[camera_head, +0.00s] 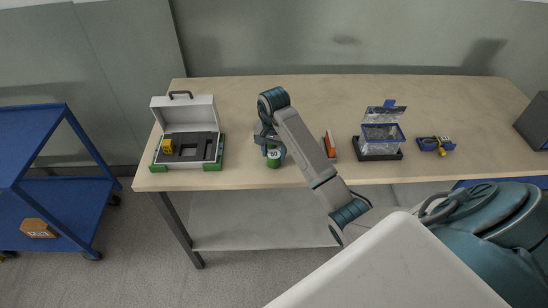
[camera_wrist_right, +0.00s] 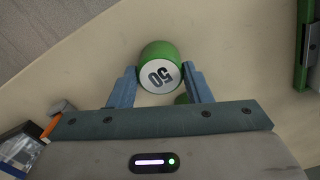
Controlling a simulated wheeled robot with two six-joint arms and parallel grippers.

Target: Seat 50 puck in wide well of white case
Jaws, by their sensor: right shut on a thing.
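The green puck with a white face marked 50 (camera_head: 274,156) is at the front of the bench, right of the white case. In the right wrist view the puck (camera_wrist_right: 160,68) sits between the two fingers of my right gripper (camera_wrist_right: 161,88), which is shut on it. My right gripper (camera_head: 270,142) also shows in the head view. The white case (camera_head: 184,110) stands open at the left, its lid up, with a dark insert and green corners. A yellow piece (camera_head: 168,147) sits at the insert's left. My left gripper is not in view.
An orange-red tool (camera_head: 330,144) lies right of my gripper. A clear, blue-edged box on a black base (camera_head: 380,150) and a blue item with yellow (camera_head: 436,145) are further right. A dark box (camera_head: 535,122) stands at the right end. The bench between case and gripper is clear.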

